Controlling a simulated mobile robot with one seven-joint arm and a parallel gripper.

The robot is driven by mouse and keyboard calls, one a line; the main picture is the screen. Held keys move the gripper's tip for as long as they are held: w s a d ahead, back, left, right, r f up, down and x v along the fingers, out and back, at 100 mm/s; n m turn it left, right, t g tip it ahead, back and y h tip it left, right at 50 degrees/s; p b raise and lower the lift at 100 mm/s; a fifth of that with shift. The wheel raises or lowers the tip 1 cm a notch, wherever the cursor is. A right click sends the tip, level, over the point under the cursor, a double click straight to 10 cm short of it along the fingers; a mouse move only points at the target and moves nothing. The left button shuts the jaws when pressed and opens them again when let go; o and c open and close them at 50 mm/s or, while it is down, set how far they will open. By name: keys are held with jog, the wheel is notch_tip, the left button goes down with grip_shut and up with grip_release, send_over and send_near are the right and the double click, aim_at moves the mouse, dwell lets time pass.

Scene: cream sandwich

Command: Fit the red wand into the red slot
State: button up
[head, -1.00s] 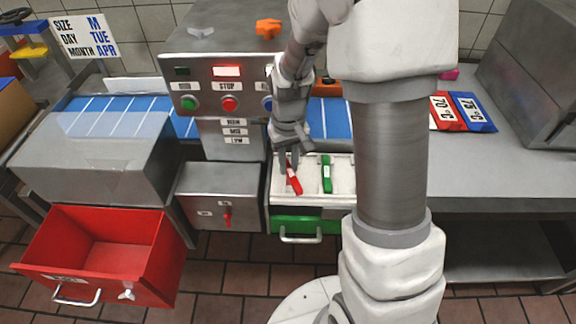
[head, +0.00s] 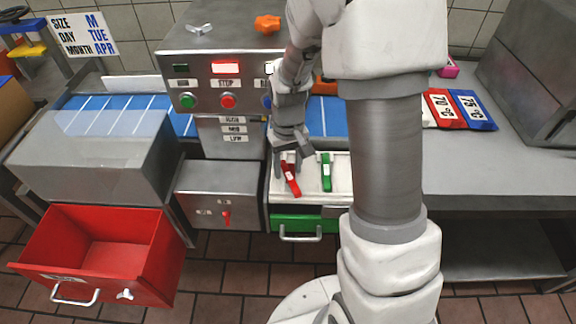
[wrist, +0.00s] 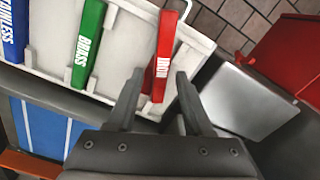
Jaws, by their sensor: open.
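The red wand (head: 290,180), marked IRON in the wrist view (wrist: 165,55), lies tilted on a white tray (head: 340,182). My gripper (head: 290,168) is over the wand's far end. In the wrist view my gripper (wrist: 160,75) is open, with one finger on each side of the wand's end. Whether a finger touches it, I cannot tell. A lit red rectangle (head: 225,67) shows on the grey control panel (head: 215,86); I cannot tell whether it is the red slot.
A green wand (head: 326,172) marked BRASS lies right of the red one. A blue wand (wrist: 15,30) shows in the wrist view. A green drawer front (head: 290,222) is below the tray. An open red drawer (head: 155,262) stands at the lower left. A grey box (head: 218,190) sits left of the tray.

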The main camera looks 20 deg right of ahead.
aim_at(288, 172)
notch_tip(288, 172, up, 12)
jog(key=p, duration=0.2)
jog(key=s+r+m+t, duration=0.1)
jog(key=s+r+t, duration=0.4)
jog(key=s+r, duration=0.8)
jog(key=s, duration=0.4)
jog(key=shift+a+r+t, duration=0.15)
jog(key=shift+a+t, duration=0.05)
jog(key=shift+t, duration=0.1)
